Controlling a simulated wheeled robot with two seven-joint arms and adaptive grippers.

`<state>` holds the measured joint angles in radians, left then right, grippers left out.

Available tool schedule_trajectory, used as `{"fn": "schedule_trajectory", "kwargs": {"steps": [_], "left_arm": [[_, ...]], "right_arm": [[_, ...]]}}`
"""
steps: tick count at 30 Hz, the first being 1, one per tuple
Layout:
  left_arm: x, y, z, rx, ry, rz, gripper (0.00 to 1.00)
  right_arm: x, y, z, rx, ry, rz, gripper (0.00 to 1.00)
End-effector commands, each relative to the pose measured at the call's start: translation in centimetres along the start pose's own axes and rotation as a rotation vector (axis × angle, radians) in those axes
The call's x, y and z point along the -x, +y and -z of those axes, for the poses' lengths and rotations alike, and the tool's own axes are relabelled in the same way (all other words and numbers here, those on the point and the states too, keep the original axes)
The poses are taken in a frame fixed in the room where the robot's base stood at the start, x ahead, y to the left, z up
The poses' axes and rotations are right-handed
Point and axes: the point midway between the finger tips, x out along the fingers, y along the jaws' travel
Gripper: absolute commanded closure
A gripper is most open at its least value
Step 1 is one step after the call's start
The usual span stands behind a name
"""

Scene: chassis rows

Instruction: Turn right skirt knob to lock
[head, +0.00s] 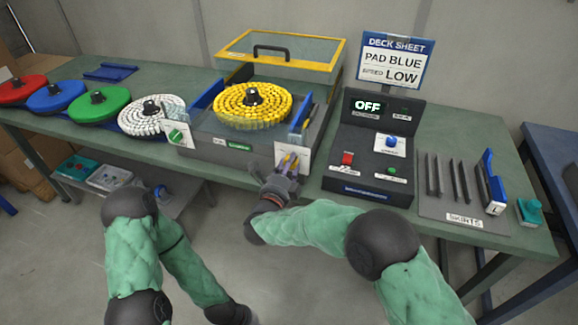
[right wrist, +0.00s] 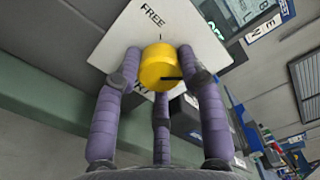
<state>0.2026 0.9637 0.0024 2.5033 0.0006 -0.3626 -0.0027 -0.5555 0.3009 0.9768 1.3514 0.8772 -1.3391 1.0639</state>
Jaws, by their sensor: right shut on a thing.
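The right skirt knob (right wrist: 158,62) is a yellow cylinder with a black pointer line. It stands on a white plate (right wrist: 112,45) marked FREE near the top. In the right wrist view the pointer faces right, away from the FREE label. Another label lower on the plate is mostly hidden by a finger. My right gripper (head: 287,166) has its purple fingers closed around the knob at the front right of the pad machine. The right blue skirt (head: 301,117) stands upright above the plate.
The machine (head: 225,148) carries a yellow pad disc (head: 252,100). A black control box (head: 370,155) reading OFF stands close right of my right gripper. A skirt rack (head: 435,207) lies farther right. Pad discs line the bench at left.

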Motion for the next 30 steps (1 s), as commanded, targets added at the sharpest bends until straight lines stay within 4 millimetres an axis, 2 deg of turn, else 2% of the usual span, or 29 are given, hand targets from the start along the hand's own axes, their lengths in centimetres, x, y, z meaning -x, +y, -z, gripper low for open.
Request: {"fn": "schedule_trajectory", "kwargs": {"steps": [1,2,4,17,22,30], "left_arm": [[0.0,0.0,0.0,0.0,0.0,0.0,1.0],[0.0,0.0,0.0,0.0,0.0,0.0,1.0],[0.0,0.0,0.0,0.0,0.0,0.0,1.0],[0.0,0.0,0.0,0.0,0.0,0.0,1.0],[0.0,0.0,0.0,0.0,0.0,0.0,1.0],[0.0,0.0,0.0,0.0,0.0,0.0,1.0]], "right_arm": [[0.0,0.0,-0.1,0.0,-0.004,0.0,0.93],[0.0,0.0,-0.1,0.0,-0.004,0.0,0.57],[0.0,0.0,-0.1,0.0,-0.003,0.0,0.37],[0.5,-0.1,-0.1,0.001,-0.002,0.001,0.36],[2.8,0.0,-0.1,0.001,-0.005,0.0,0.36],[8.2,-0.1,-0.2,0.0,-0.006,0.001,0.36]]}}
